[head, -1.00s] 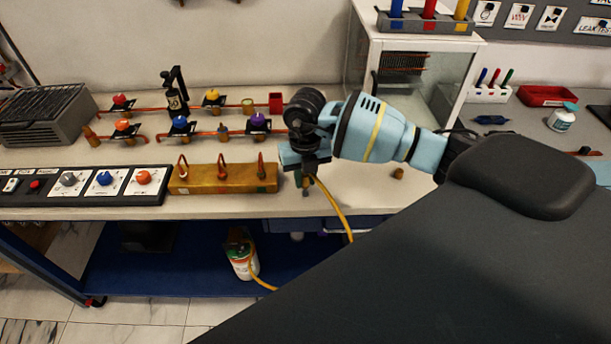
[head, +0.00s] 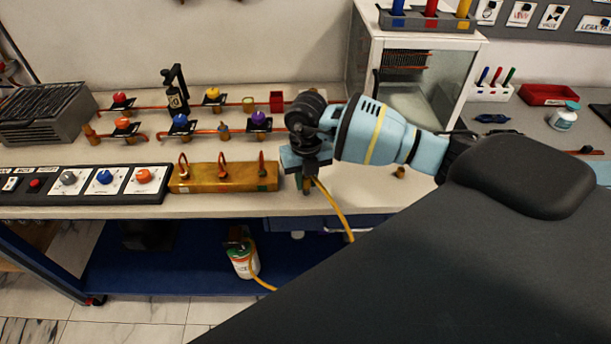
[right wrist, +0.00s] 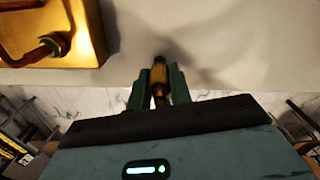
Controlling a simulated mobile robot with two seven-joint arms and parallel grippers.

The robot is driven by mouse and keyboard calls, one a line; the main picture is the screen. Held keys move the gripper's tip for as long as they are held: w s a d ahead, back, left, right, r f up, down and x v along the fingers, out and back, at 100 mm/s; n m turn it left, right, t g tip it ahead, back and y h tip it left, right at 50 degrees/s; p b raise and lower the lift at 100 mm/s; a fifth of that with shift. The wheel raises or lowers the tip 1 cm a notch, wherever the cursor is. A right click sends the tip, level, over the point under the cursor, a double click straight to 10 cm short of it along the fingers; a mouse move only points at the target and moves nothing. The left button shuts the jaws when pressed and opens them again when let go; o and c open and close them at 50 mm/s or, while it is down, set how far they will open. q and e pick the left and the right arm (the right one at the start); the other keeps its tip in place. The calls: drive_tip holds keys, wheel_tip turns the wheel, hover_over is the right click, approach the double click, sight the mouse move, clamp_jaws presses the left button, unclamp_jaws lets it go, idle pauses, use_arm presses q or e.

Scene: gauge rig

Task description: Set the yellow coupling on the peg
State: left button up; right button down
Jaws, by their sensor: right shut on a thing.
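My right gripper (head: 306,184) points down over the front edge of the bench, just right of the brass block. In the right wrist view its green fingers (right wrist: 157,88) are shut on a brass-yellow coupling (right wrist: 159,75), with the pale bench top beyond. In the head view the coupling is mostly hidden by the gripper. A yellow hose (head: 335,210) hangs from the gripper toward the lower shelf. A small brass stub (head: 400,172) stands on the bench to the right; I cannot tell whether it is the peg. My left gripper is out of view.
The brass block (head: 222,184) with three copper hooks lies close left of the gripper. Behind it are copper pipes with coloured valves (head: 180,122). A glass-fronted cabinet (head: 415,80) stands behind my arm. A bottle (head: 242,260) sits on the blue lower shelf (head: 190,278).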

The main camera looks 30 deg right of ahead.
drive_tip(key=shift+f, duration=0.7)
idle(0.5)
drive_tip(key=c, duration=1.4)
unclamp_jaws()
drive_tip(key=shift+c, duration=0.2)
drive_tip(key=shift+o, duration=0.5)
drive_tip(key=o, duration=0.5)
drive_tip(key=shift+r, duration=3.9)
